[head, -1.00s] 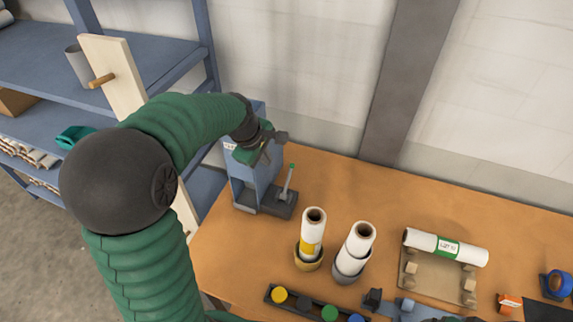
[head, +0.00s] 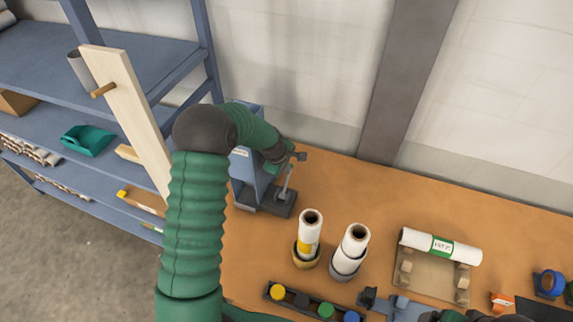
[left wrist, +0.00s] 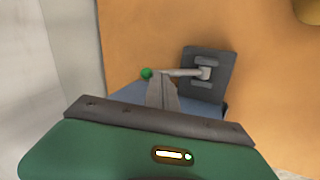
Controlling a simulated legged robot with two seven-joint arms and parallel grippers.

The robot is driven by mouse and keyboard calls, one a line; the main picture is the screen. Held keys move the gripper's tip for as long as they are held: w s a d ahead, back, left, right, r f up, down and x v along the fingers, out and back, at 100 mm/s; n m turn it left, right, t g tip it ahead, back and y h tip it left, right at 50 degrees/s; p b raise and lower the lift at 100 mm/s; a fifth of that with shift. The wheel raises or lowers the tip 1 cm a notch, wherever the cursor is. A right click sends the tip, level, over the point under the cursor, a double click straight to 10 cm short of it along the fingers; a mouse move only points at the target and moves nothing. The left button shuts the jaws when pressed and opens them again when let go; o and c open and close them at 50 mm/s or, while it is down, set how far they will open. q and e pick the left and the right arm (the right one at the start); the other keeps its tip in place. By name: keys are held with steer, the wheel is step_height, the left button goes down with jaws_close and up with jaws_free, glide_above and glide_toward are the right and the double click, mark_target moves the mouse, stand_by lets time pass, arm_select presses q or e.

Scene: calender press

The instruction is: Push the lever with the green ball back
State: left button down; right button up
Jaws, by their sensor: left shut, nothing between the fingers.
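The lever (head: 288,183) is a thin grey rod on a dark base plate (head: 277,205) of the blue-grey press (head: 246,185), at the table's back left. Its green ball (left wrist: 146,73) shows in the left wrist view at the end of the rod (left wrist: 180,73); the gripper covers it in the head view. My left gripper (head: 299,157) is shut and empty at the lever's top. In the left wrist view its fingers (left wrist: 163,88) overlap the rod near the ball; I cannot tell whether they touch.
Two white rolls stand in cups, a yellow one (head: 307,255) and a grey one (head: 345,268). A labelled roll (head: 440,246) lies on a wooden stand. A tray of coloured caps (head: 305,303) is in front. Blue shelving (head: 145,75) and a pale board (head: 125,105) stand at left.

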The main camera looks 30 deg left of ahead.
arm_select(q)
steer(key=shift+w, duration=0.15)
steer(key=shift+r, duration=0.15)
steer(key=shift+w+a+f+b, duration=0.15)
steer(key=shift+w+f+b, duration=0.15)
steer(key=shift+w+b, duration=0.2)
steer(key=shift+w+a+f+b, duration=0.15)
steer(key=shift+w+f+b, duration=0.15)
steer(key=shift+w+b, duration=0.15)
steer(key=shift+w, duration=0.1)
